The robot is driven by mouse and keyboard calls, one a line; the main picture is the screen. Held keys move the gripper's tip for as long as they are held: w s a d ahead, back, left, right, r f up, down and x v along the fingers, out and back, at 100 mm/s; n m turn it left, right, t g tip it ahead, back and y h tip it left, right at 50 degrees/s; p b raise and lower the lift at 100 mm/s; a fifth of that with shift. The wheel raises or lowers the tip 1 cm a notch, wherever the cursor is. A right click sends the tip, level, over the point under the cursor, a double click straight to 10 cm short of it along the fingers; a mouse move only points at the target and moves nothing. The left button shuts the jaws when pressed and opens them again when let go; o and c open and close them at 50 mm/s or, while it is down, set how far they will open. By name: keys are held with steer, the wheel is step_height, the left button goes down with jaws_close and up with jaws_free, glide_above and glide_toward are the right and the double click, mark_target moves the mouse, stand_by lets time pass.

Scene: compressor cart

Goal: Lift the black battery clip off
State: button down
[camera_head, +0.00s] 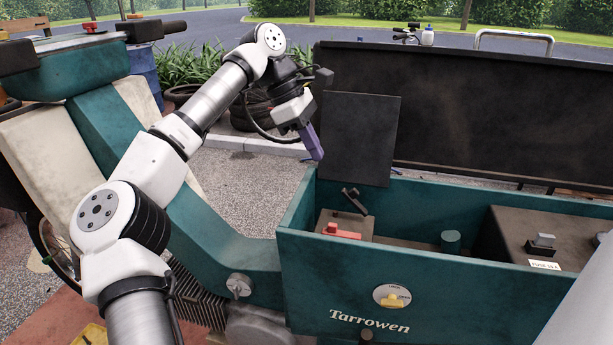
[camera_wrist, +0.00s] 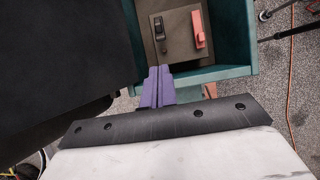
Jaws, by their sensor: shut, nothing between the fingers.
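The black battery clip (camera_head: 354,201) sits on top of the brown battery (camera_head: 329,218) in the left end of the teal cart's open bin. In the wrist view the black clip (camera_wrist: 159,30) is at the left of the battery top. The red clip (camera_head: 341,231) lies beside it, also seen in the wrist view (camera_wrist: 198,30). My gripper (camera_head: 317,156) has purple fingers, shut and empty, above the bin's left rear corner and apart from the black clip. In the wrist view the fingertips (camera_wrist: 159,68) point toward the battery.
A black upright panel (camera_head: 358,138) stands behind the battery compartment, and a larger dark lid (camera_head: 500,112) rises behind the bin. The bin's teal walls (camera_head: 320,262) surround the battery. To the right are a short teal post (camera_head: 451,241) and a brown box (camera_head: 560,229) labelled as a fuse.

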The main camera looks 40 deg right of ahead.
mark_target(344, 188)
steer(key=p+x, duration=0.1)
steer(key=x, duration=0.9)
steer(key=shift+w, duration=0.1)
steer(key=shift+r, duration=0.15)
steer(key=shift+s+d+r+t+y+p, duration=0.6)
steer(key=shift+r+t+y+p, duration=0.2)
steer(key=shift+t+p, duration=0.2)
steer(key=shift+s+d+r+p, duration=0.55)
steer(key=shift+s+d+p, duration=0.2)
steer(key=shift+s, duration=0.2)
steer(key=shift+s+d, duration=0.1)
steer(key=shift+r, duration=0.2)
